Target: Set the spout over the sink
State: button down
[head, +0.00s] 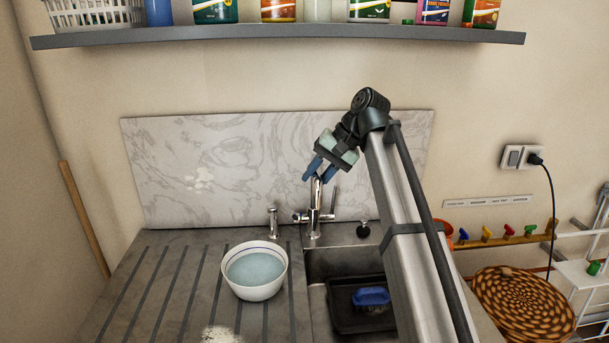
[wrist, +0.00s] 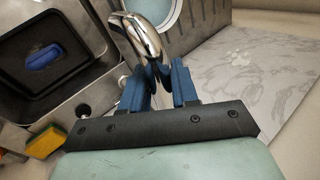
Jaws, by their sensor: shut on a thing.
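The chrome spout (head: 315,197) rises from the tap behind the sink (head: 340,262) in the head view. My gripper (head: 319,170) reaches it from above, its blue fingers shut on the spout's upper part. In the wrist view my gripper (wrist: 160,78) has one finger on each side of the shiny curved spout (wrist: 142,36). There the spout's free end points up the picture, between the sink at left and a bowl at top. My gripper and arm hide part of the spout and sink in the head view, so its exact direction is hard to tell.
A white bowl of water (head: 256,270) stands on the grooved draining board left of the sink. A blue brush (head: 371,297) lies in a black tray in the sink. A small chrome fitting (head: 273,222) stands left of the tap. A marbled splashback (head: 220,160) is close behind.

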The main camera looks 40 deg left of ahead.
jog(key=shift+w+d+n, duration=0.45)
jog(key=shift+d+n, duration=0.05)
jog(key=c, duration=1)
grip_release()
jog(key=shift+r, duration=0.1)
jog(key=shift+v, duration=3.65)
jog(key=shift+w, duration=0.2)
